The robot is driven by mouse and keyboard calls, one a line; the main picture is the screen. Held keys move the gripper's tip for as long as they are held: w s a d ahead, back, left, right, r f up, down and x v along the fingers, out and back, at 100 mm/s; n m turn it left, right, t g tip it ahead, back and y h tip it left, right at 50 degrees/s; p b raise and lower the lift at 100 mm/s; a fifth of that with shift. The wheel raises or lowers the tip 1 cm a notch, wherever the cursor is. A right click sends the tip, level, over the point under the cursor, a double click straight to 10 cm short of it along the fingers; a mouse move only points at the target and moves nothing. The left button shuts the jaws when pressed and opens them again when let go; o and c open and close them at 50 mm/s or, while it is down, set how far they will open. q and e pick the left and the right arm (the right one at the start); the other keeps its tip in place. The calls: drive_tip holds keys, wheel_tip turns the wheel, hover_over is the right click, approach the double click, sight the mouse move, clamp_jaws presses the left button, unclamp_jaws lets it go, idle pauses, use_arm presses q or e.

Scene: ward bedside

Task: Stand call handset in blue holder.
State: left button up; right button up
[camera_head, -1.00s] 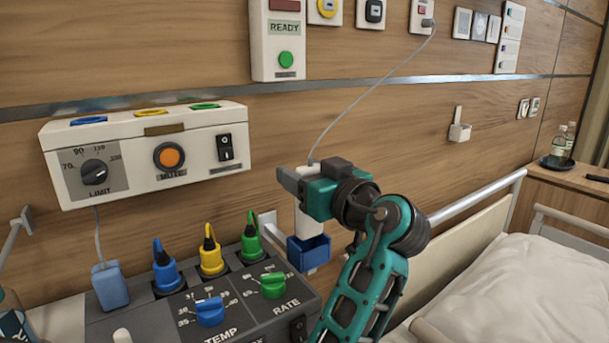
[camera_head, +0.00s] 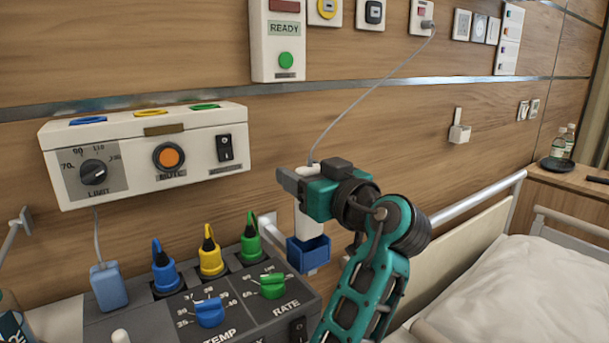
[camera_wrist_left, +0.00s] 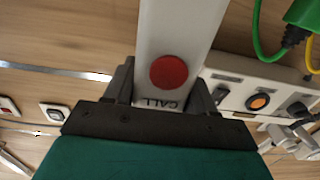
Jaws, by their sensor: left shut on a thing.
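The white call handset (camera_head: 308,222) hangs upright in my left gripper (camera_head: 296,184), with its cord rising from the top to a wall socket. The left wrist view shows the handset (camera_wrist_left: 172,40) close up, with a red button and the word CALL, between the fingers of my left gripper (camera_wrist_left: 160,92). The blue holder (camera_head: 309,254) is an open box on the wall side, directly below the handset. The handset's lower end appears at or just inside the holder's opening; I cannot tell how deep. My right gripper is not in view.
A grey console (camera_head: 235,310) with knobs and coloured plugs stands left of the holder. A white control box (camera_head: 150,155) is on the wall above it. The bed (camera_head: 530,285) with its rail is at right. An empty white wall holder (camera_head: 459,133) hangs further right.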

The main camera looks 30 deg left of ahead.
use_arm(q)
drive_tip(key=shift+f+b, duration=1.15)
drive_tip(key=shift+f, duration=0.1)
idle(0.7)
drive_tip(key=shift+f+b, duration=0.2)
drive_tip(key=shift+b, duration=0.1)
drive_tip(key=shift+f+b, duration=0.3)
drive_tip(key=shift+f+b, duration=0.5)
drive_tip(key=shift+f, duration=0.05)
idle(0.9)
drive_tip(key=shift+f+b, duration=0.1)
drive_tip(key=shift+b, duration=0.2)
drive_tip(key=o, duration=1.2)
